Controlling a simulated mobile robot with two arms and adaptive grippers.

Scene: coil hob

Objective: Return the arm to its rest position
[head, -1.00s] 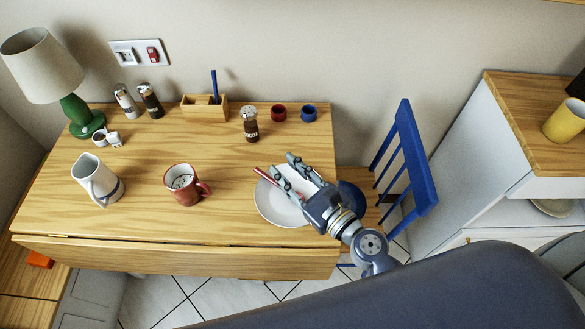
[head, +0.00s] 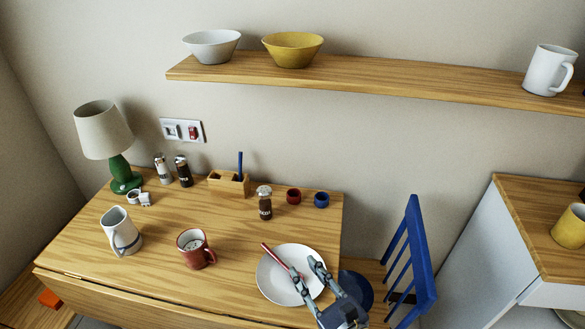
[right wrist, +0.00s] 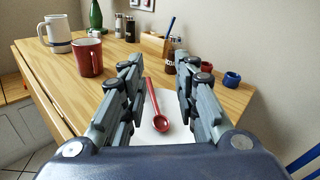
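My right gripper (head: 305,284) is over the white plate (head: 268,290) at the table's front right. In the right wrist view its two fingers (right wrist: 160,85) stand apart with a clear gap. A red spoon (right wrist: 158,108) shows in that gap, lying on the plate, and nothing is seen held. In the head view the red spoon (head: 274,257) crosses the plate just left of the fingers. My left gripper is not in view.
A red mug (head: 195,250) and white jug (head: 121,231) stand left on the table (head: 160,217). Shakers, a wooden holder (head: 229,183), small cups and a green lamp (head: 121,173) line the back. A blue chair (head: 410,260) is at right. A shelf (head: 380,78) hangs above.

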